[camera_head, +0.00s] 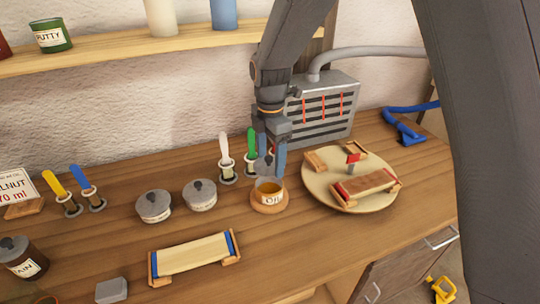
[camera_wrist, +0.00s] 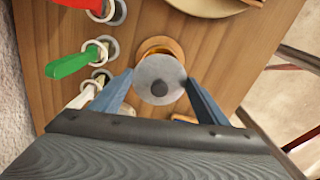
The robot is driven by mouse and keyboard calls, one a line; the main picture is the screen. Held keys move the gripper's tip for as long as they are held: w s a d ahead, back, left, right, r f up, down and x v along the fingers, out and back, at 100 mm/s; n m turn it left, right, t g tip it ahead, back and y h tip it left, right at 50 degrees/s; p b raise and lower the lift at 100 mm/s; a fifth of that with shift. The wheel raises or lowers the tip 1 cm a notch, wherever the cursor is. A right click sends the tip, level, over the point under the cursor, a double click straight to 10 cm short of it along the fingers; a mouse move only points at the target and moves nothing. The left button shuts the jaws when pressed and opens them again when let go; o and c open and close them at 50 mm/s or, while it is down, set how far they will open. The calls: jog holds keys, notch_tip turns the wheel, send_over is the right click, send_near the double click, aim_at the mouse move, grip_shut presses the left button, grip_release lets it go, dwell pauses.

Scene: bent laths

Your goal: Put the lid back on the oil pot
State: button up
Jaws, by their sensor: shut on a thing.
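Two grey lidded tins (camera_head: 154,206) (camera_head: 200,195) stand left of the pot. White- and green-handled tools (camera_head: 251,140) stand in holders close behind it. A round board (camera_head: 322,194) with clamped laths lies to the right. A lath form (camera_head: 193,256) lies in front.

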aim_at(271, 166)
jog(key=shift+d+f+b, duration=0.1)
jog(key=shift+f+b, duration=1.1)
jog(key=shift+f, duration=0.7)
jog(key=shift+f+b, duration=0.4)
jog(key=shift+f, duration=0.6)
jog(key=shift+p, duration=0.3)
jog(key=shift+f, duration=0.15)
dwell(0.4)
jog(key=o, duration=1.3)
jog(key=shift+o, duration=0.2)
